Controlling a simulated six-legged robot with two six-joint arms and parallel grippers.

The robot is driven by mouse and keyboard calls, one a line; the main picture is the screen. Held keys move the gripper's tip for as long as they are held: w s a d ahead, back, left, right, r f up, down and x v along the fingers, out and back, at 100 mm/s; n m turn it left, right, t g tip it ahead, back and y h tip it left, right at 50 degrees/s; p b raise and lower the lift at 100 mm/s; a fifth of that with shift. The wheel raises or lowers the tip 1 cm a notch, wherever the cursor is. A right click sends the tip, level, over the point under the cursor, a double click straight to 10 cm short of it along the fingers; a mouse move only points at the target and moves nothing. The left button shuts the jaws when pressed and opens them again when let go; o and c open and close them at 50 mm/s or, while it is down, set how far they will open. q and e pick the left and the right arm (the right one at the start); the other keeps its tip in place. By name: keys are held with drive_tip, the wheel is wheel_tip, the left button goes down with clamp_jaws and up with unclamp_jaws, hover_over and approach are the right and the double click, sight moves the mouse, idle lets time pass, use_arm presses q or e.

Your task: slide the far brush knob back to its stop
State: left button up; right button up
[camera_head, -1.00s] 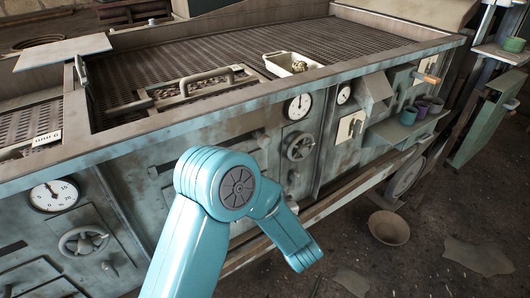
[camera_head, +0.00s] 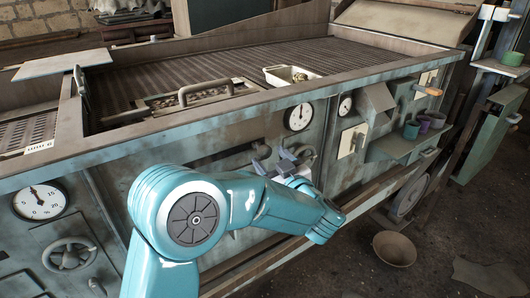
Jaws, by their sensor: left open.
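No part in view is clearly marked as the far brush knob. A small orange-brown handle (camera_head: 433,91) sticks out of a pale plate at the machine's right end, and a second pale plate (camera_head: 349,142) with a small dark fitting sits nearer, below a gauge. I cannot tell which one is the knob, or whether either is at a stop. My left gripper (camera_head: 276,163) is open and empty, its grey fingers in front of the machine's front panel below the round gauge. It is well left of both plates. My right gripper is not in view.
A shelf (camera_head: 408,144) with several coloured cups juts out at the right. The slatted bed (camera_head: 240,68) bears a white tray (camera_head: 288,76) and a handled frame (camera_head: 190,96). A bowl (camera_head: 394,249) lies on the floor.

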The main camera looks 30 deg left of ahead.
sight(266, 155)
use_arm(q)
drive_tip(key=shift+x, duration=1.9)
clamp_jaws()
